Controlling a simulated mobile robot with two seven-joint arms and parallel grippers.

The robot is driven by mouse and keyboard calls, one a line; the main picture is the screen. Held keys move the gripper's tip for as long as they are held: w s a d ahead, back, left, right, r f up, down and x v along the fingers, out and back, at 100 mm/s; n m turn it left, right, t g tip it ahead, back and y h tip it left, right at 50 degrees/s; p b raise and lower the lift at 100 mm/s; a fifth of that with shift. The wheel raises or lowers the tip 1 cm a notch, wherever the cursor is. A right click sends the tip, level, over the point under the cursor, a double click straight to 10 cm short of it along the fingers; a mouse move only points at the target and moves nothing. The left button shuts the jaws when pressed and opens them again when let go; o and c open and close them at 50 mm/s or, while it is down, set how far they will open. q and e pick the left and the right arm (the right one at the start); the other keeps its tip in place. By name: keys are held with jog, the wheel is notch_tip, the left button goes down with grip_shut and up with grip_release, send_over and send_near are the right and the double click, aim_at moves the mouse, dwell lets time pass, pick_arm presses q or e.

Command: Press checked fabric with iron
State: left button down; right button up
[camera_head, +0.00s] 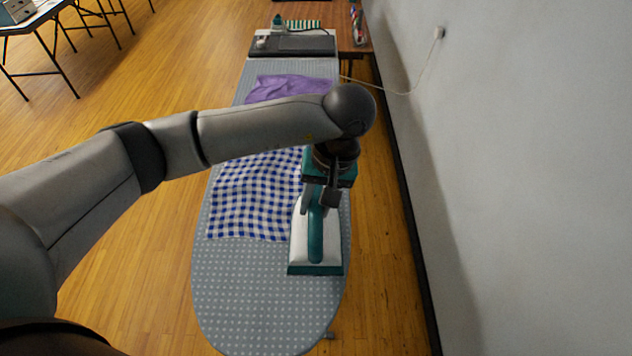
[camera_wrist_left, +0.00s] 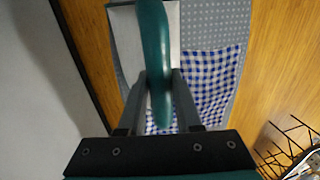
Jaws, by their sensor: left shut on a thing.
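The blue and white checked fabric (camera_head: 252,199) lies spread on the grey dotted ironing board, its right part hidden by my arm and the iron. It also shows in the left wrist view (camera_wrist_left: 208,82). The white and teal iron (camera_head: 303,245) is at the board's right side, beside or over the fabric's right edge; I cannot tell whether its sole touches the board. My left gripper (camera_head: 318,197) is shut on the iron's teal handle, which shows between the fingers (camera_wrist_left: 160,95) in the left wrist view. My right gripper is not in view.
The ironing board (camera_head: 265,300) has bare room at its near end. A purple cloth (camera_head: 285,86) lies farther up the board, before a dark iron rest (camera_head: 300,44). A cord runs to a socket on the wall (camera_head: 520,150), close on the right. A table (camera_head: 35,22) stands far left.

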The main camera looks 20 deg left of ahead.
pick_arm(q)
jog(key=shift+w+f, duration=0.1)
jog(key=shift+f, duration=0.1)
notch_tip(320, 180, down, 5)
jog(key=b, duration=0.2)
jog(key=shift+r+b, duration=0.1)
jog(key=shift+b, duration=0.3)
jog(key=shift+f, duration=0.4)
jog(key=shift+f+b, duration=0.2)
jog(key=shift+b, duration=0.2)
